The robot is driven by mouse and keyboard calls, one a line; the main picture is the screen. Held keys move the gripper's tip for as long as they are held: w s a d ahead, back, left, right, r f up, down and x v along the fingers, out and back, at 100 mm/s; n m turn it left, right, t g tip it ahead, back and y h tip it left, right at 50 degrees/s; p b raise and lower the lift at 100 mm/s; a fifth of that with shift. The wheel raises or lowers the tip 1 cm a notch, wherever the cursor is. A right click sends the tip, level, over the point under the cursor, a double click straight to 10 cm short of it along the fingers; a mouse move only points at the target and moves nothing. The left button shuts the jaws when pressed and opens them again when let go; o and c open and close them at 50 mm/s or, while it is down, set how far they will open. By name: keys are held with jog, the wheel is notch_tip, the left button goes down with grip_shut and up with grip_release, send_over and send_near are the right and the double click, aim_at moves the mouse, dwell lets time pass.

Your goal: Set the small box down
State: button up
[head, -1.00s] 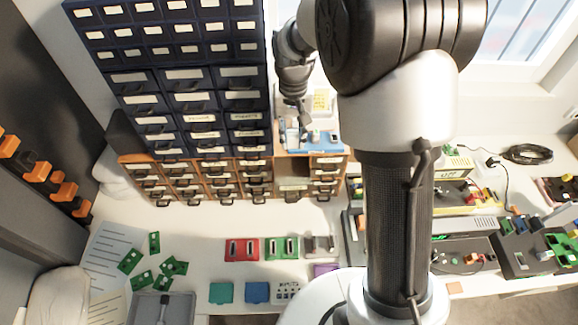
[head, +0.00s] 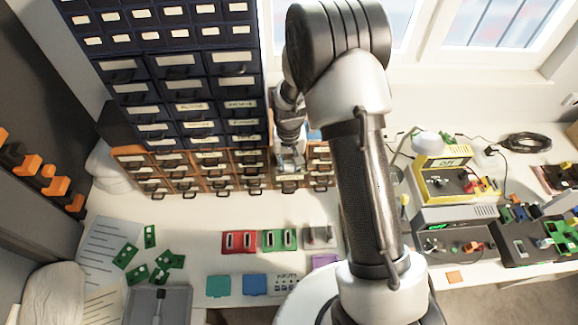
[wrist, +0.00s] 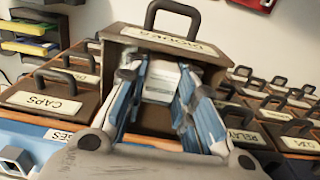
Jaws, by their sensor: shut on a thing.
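In the wrist view, my gripper (wrist: 160,92) has its two blue-padded fingers closed on a small pale box (wrist: 160,82). The box and fingertips are inside or just over the brown drawer (wrist: 205,75) with the upside-down label that seems to read DIODES. Whether the box touches the drawer's bottom is hidden. In the head view, my gripper (head: 289,158) is at the right part of the low brown drawer cabinet (head: 225,172). The box cannot be made out there.
Neighbouring drawers with handles and labels, such as CAPS (wrist: 40,101), stand close on both sides. A tall dark drawer cabinet (head: 185,80) rises behind at left. Red (head: 239,242) and green (head: 279,240) trays lie on the white bench in front. A yellow device (head: 447,178) is at right.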

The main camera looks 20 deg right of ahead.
jog(key=shift+f, duration=0.3)
jog(key=shift+f, duration=0.2)
jog(key=o, duration=1)
jog(key=shift+o, duration=0.2)
